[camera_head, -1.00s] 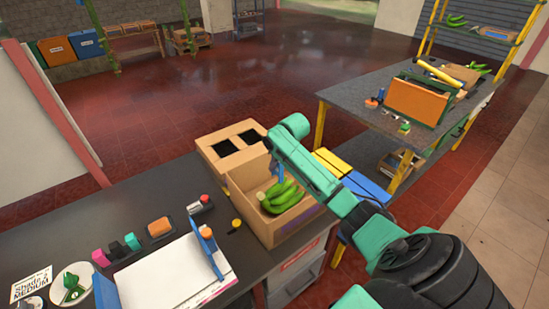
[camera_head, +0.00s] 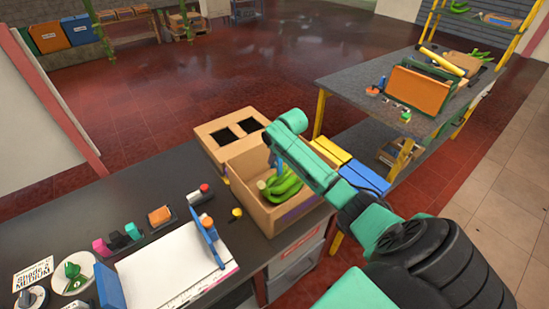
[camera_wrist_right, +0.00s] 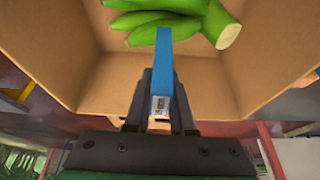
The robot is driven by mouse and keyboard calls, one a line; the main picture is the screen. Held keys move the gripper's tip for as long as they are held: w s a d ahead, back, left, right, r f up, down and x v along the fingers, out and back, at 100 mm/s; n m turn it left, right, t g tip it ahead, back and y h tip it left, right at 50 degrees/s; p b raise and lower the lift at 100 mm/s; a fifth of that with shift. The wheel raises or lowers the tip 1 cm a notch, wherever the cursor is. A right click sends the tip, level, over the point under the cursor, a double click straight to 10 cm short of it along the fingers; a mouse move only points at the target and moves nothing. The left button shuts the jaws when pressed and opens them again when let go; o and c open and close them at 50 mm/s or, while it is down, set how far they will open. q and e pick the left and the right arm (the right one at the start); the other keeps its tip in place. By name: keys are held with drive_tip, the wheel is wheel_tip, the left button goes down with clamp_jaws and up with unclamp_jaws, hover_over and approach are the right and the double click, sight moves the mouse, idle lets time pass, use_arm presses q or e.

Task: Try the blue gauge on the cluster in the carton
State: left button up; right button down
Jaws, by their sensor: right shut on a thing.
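The cluster of green bananas (camera_head: 282,187) lies in the open carton (camera_head: 290,218) on the dark bench. The wrist view shows the cluster (camera_wrist_right: 175,15) at the top, with its cut stem at the right. My right gripper (camera_wrist_right: 160,112) is shut on the blue gauge (camera_wrist_right: 164,75), a flat bar with a small white label. The gauge's far end overlaps the lower edge of the bananas in that view; I cannot tell whether it touches them. In the head view my right gripper (camera_head: 278,165) reaches down into the carton, largely hidden by the arm. My left gripper is not in view.
A grey table (camera_head: 370,75) stands behind.

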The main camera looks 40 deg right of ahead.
sight(275, 165)
drive_tip(key=shift+s+r, duration=0.1)
drive_tip(key=shift+s, duration=0.05)
idle(0.3)
drive_tip(key=shift+f+b, duration=0.9)
drive_tip(key=shift+f, duration=1.25)
idle(0.8)
drive_tip(key=shift+r, duration=0.15)
idle(0.4)
drive_tip(key=shift+r+p, duration=0.95)
drive_tip(key=shift+r, duration=3.2)
